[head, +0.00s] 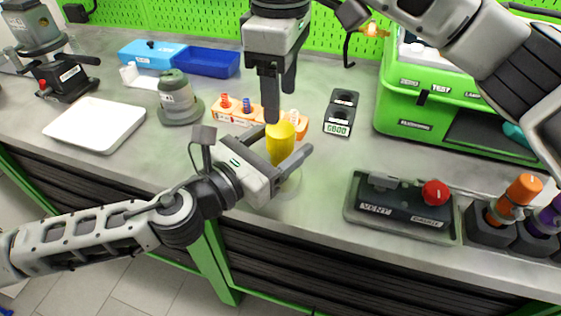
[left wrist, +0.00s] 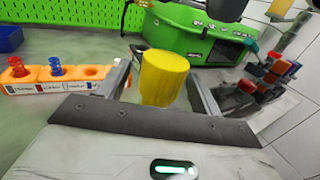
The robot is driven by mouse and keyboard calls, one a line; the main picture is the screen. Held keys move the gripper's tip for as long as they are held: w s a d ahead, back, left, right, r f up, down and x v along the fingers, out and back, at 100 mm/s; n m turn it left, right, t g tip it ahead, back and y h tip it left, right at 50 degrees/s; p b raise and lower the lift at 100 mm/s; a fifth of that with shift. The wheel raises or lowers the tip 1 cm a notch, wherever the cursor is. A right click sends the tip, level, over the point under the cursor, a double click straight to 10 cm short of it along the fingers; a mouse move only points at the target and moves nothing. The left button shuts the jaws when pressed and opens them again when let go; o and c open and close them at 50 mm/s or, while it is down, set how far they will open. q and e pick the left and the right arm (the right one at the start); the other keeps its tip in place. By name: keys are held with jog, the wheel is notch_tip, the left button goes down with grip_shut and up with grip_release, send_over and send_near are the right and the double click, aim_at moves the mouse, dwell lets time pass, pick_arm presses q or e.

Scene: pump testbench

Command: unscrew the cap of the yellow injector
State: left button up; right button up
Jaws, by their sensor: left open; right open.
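The yellow injector (head: 280,146) stands upright above the bench. Its cap cannot be told apart from its body, and its lower end is hidden. My left gripper (head: 287,140) reaches in low from the left, open, with one finger on either side of the injector. In the left wrist view the yellow cylinder (left wrist: 163,78) stands between the two fingers, with a visible gap on the right side. My right gripper (head: 280,108) points down from above, open. Its near fingertip overlaps the injector's top in the head view; whether it touches cannot be told.
An orange rack (head: 233,116) with red and blue pieces sits just behind. A white tray (head: 95,124) and grey pump part (head: 178,98) stand left.

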aim_at(280, 128)
pick_arm(q)
grip_shut()
pick_arm(e)
jog(key=m, duration=0.2)
jog(key=shift+m, duration=0.4)
jog(key=shift+f+m, duration=0.15)
jog(key=shift+m, duration=0.65)
notch_tip(280, 128, down, 8)
jog(key=shift+r, duration=0.15)
jog(key=c, duration=1)
jog(key=shift+n, duration=1.6)
